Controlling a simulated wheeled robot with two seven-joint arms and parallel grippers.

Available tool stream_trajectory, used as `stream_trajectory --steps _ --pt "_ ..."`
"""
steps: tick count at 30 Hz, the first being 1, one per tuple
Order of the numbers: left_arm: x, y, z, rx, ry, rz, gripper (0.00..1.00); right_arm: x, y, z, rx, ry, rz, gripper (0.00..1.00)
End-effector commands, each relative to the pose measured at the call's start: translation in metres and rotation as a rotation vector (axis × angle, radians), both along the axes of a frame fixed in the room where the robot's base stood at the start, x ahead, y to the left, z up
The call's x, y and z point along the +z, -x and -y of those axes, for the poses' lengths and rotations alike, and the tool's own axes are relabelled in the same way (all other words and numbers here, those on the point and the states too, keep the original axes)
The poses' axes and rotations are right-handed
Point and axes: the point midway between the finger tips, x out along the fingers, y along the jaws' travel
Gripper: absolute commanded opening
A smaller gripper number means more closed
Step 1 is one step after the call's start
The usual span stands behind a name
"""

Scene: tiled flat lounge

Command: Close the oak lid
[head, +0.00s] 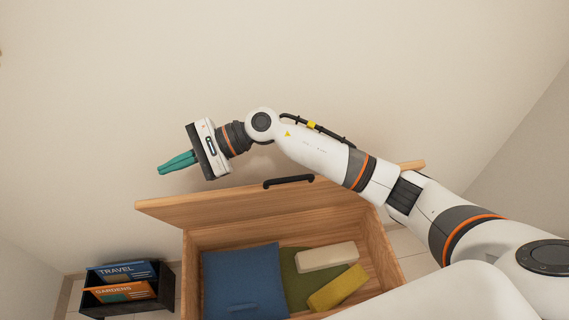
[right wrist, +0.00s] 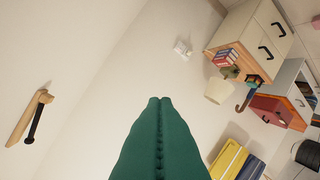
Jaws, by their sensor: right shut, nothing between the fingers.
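The oak lid (head: 230,205) stands raised at the back of the open oak chest (head: 190,270), with a black bar handle (head: 288,181) at its top edge. In the right wrist view, the lid's edge (right wrist: 22,118) and black handle (right wrist: 35,124) show at the far left. My right gripper (head: 163,168) has teal fingers closed together and empty. In the head view it is above the lid's left part, left of the handle and apart from it. In the right wrist view the shut fingertips (right wrist: 160,100) point at bare wall and floor. My left gripper is not in view.
The chest holds a blue cushion (head: 240,280), a green cloth (head: 292,285), a cream block (head: 326,256) and a yellow block (head: 338,288). A dark magazine rack (head: 125,300) stands left of it. Drawer cabinets (right wrist: 250,40) show in the wrist view. A wall is behind.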

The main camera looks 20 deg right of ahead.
Motion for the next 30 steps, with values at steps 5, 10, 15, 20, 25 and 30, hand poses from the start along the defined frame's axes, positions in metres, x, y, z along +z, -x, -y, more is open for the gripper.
stream_trajectory --steps 5,10,15,20,25,30 --pt "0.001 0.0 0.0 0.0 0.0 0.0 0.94 -0.044 -0.031 0.079 0.316 0.568 0.35 0.0" --pt "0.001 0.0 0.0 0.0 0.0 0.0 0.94 -0.044 -0.059 0.18 0.575 0.988 0.448 0.0" --pt "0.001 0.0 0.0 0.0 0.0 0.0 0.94 -0.027 -0.068 0.239 0.714 1.189 0.426 0.0" --pt "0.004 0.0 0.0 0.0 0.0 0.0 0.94 -0.028 -0.068 0.251 0.748 1.227 0.411 0.0" --pt "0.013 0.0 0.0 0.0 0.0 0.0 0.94 -0.053 -0.064 0.25 0.748 1.222 0.409 0.0" --pt "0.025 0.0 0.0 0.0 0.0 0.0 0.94 -0.089 -0.06 0.249 0.747 1.221 0.408 0.0"
